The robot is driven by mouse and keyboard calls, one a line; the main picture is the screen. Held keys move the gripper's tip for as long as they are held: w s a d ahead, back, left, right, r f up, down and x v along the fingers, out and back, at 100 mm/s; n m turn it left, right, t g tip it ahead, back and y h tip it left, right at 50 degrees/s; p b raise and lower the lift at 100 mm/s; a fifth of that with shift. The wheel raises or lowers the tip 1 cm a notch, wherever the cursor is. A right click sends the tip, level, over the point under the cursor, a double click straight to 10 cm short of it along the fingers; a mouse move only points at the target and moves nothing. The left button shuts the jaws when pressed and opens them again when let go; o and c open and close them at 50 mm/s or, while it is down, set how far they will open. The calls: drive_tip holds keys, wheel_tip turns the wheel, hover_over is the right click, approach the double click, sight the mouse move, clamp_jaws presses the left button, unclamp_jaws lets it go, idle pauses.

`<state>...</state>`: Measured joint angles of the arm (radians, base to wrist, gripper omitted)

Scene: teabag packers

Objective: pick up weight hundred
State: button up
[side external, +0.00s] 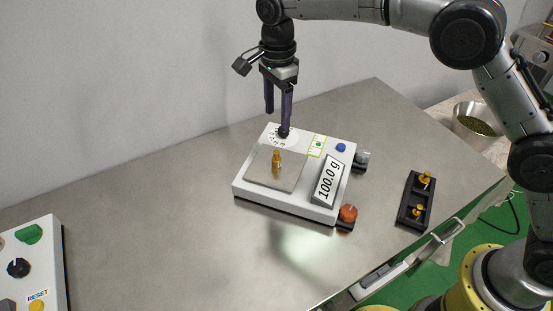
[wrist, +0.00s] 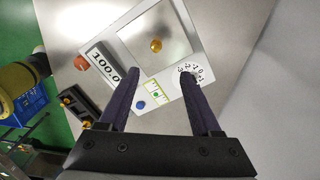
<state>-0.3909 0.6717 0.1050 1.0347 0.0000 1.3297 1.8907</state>
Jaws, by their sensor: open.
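A small brass weight (side external: 276,161) stands upright on the square metal pan (side external: 290,177) of a white scale (side external: 307,214). The scale's display (side external: 328,181) reads 100.0 g, so this is the hundred weight. It also shows in the wrist view (wrist: 156,45), beyond my fingertips. My gripper (side external: 277,121) is open and empty, pointing down above the back edge of the scale. In the side view one fingertip overlaps the scale's black knob (side external: 283,132); I cannot tell whether they touch. In the wrist view my gripper (wrist: 160,75) has its purple fingers wide apart, with nothing between them.
A black rack (side external: 404,216) with two brass weights stands to the right. An orange button (side external: 348,213) and a grey one (side external: 361,157) sit beside the scale. A white control box (side external: 40,243) is at the far left. The metal table (side external: 160,220) between is clear; a wall runs behind.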

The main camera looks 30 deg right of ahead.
sight(276, 152)
wheel_tip(276, 152, down, 7)
drive_tip(key=shift+f, duration=0.1)
drive_tip(key=f, duration=0.2)
drive_tip(key=s+f, duration=0.1)
drive_tip(key=f, duration=0.1)
drive_tip(key=shift+a, duration=0.35)
drive_tip(key=shift+f, duration=0.6)
drive_tip(key=shift+r, duration=0.1)
clamp_jaws()
